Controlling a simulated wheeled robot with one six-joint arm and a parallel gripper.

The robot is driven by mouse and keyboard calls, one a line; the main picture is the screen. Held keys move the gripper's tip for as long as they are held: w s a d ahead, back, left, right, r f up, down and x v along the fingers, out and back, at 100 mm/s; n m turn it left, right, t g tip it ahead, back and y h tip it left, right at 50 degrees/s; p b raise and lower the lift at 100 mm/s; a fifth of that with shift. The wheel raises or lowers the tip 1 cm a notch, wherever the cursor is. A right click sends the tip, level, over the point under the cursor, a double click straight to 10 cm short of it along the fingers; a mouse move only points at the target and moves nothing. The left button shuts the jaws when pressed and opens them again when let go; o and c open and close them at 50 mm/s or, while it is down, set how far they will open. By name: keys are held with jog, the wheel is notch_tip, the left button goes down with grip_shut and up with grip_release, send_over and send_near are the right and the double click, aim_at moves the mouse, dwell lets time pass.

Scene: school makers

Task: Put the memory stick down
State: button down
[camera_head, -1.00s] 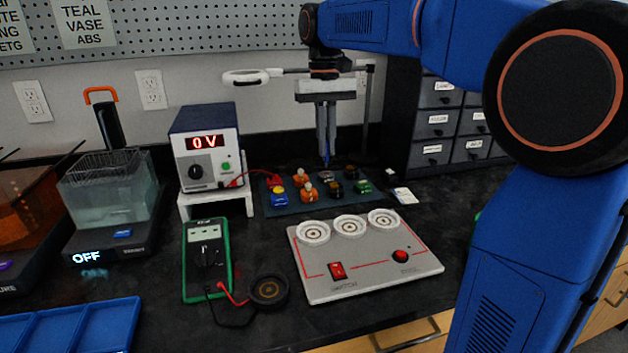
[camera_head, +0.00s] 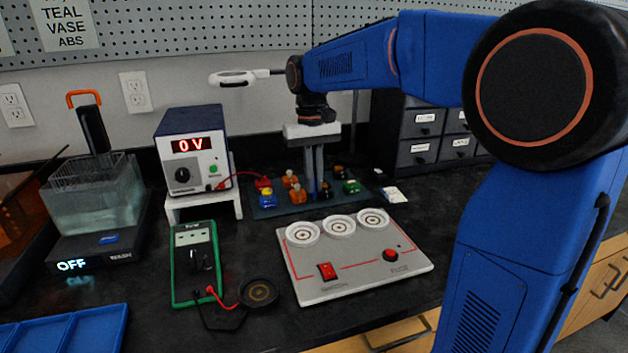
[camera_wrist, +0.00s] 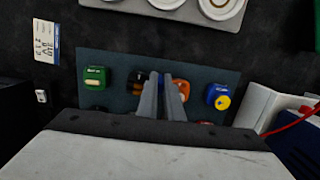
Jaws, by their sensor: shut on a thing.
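My gripper (camera_head: 315,188) points straight down over the dark blue-grey mat (camera_head: 263,213), its fingers shut on a thin blue piece, which I take for the memory stick (camera_head: 318,187). Only a sliver of it shows between the fingertips, low among the parts on the mat. In the wrist view the fingers (camera_wrist: 166,80) reach down between a dark part and an orange part (camera_wrist: 181,88), and a blue edge (camera_wrist: 161,79) shows between them. Whether the stick touches the mat cannot be told.
A blue knob part (camera_head: 268,198), an orange part (camera_head: 298,193) and a green part (camera_head: 352,187) stand on the mat. A grey switch panel (camera_head: 350,265) with white rings lies in front. A power supply (camera_head: 192,150) stands left. A white card (camera_head: 393,195) lies right.

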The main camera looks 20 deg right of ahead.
jog(key=shift+f, duration=0.1)
jog(key=c, duration=1.9)
grip_release()
